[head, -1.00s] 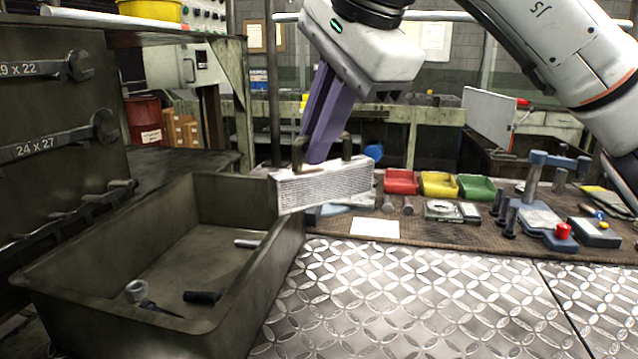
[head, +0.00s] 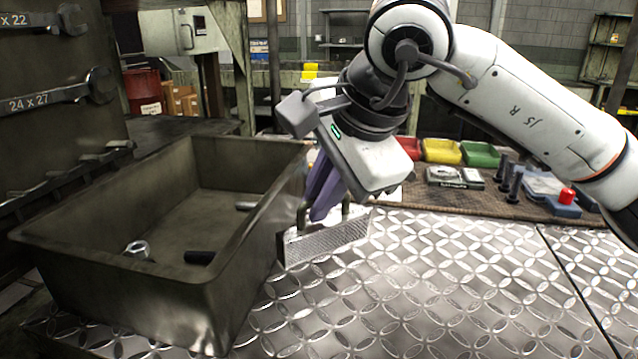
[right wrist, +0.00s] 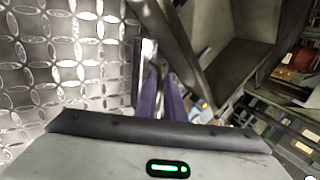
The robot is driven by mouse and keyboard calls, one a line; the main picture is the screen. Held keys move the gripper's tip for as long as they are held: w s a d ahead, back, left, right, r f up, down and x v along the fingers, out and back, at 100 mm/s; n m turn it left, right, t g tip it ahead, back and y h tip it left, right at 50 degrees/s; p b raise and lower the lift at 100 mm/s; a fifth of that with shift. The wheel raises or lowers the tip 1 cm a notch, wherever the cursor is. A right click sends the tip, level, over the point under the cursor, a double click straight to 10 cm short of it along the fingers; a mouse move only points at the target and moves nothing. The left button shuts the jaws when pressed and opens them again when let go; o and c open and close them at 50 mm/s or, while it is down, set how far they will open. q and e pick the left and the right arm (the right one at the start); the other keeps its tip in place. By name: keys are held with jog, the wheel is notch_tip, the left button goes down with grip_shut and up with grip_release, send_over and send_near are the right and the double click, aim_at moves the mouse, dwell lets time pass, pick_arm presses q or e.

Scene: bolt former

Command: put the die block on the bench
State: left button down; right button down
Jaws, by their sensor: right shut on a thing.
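The die block (head: 328,240) is a pale grey metal block with a textured face and handle-like posts on top. My right gripper (head: 322,208), with purple fingers, comes down from above and is shut on it; the head view partly hides the grip. The block is just right of the grey bin's wall, over the bench's patterned metal top (head: 420,290). Its lower edge is at or very near the metal; I cannot tell whether it touches. In the right wrist view the block (right wrist: 148,55) shows narrow, beyond the purple fingers. My left gripper is not in view.
The deep grey bin (head: 110,285) stands close on the left, with a nut (head: 138,250) and a black piece (head: 199,257) inside. Yellow (head: 441,151) and green (head: 480,155) trays stand behind on a brown mat. The metal top to the right is clear.

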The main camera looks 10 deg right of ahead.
aim_at(319, 226)
jog(key=shift+f, duration=1.45)
jog(key=shift+f, duration=0.1)
jog(key=c, duration=1.8)
grip_release()
jog(key=shift+s+f, duration=0.1)
jog(key=shift+f, duration=0.1)
jog(key=shift+c, duration=0.2)
jog(key=shift+f, duration=0.15)
jog(key=shift+s, duration=0.1)
jog(key=v, duration=1.2)
jog(key=shift+r, duration=0.3)
